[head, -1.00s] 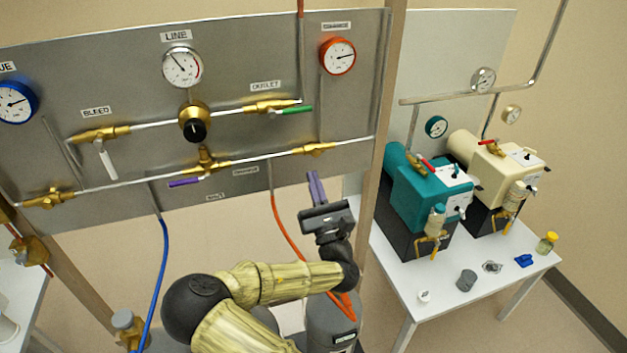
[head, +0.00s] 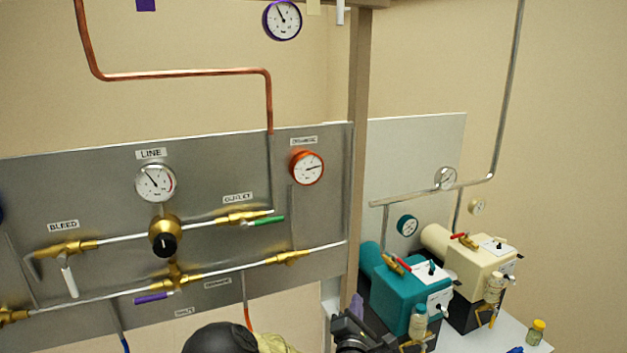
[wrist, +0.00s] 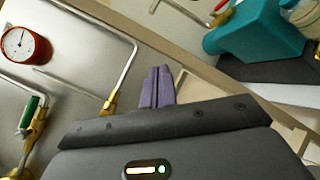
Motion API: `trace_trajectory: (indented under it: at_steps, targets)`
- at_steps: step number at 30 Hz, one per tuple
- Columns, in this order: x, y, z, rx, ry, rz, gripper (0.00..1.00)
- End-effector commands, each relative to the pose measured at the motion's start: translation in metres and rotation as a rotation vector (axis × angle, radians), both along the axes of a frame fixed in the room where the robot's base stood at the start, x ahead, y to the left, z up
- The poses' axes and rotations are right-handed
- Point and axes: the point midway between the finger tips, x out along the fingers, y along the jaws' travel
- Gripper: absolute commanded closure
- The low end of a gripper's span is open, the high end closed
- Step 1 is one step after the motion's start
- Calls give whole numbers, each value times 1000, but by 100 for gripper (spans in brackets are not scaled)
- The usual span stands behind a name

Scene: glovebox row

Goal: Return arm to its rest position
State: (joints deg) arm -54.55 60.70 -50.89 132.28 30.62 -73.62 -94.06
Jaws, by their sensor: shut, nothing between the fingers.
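My gripper (head: 356,308) shows at the bottom of the head view, cut off by the frame edge, with its purple fingers pointing up. In the wrist view the two purple fingers (wrist: 156,87) are pressed together with nothing between them. The gripper is in front of the wooden post, between the grey valve panel (head: 330,215) and the teal pump (head: 395,295). A dark joint of my arm shows at the bottom of the head view; the rest of the arm is out of frame.
The panel carries a line gauge (head: 155,183), an orange-rimmed gauge (head: 307,168) and brass valves with green (head: 268,221) and purple (head: 151,298) handles. A cream pump (head: 470,265) stands right of the teal one on a white table (head: 480,338). A wooden post (head: 357,130) rises beside the panel.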

Motion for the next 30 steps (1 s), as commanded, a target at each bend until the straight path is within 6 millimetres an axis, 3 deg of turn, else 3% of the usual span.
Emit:
trace_trajectory:
  at_steps: [1,6,13,21,30]
  targets:
    - [-3,-21,-11,142,62,-55,100]
    - [-23,-59,-52,603,240,-221,100]
    - [-69,-70,-79,1162,413,-455,100]
    - [-136,-57,-65,1659,548,-746,100]
    - [-223,-50,-23,1942,577,-1116,100]
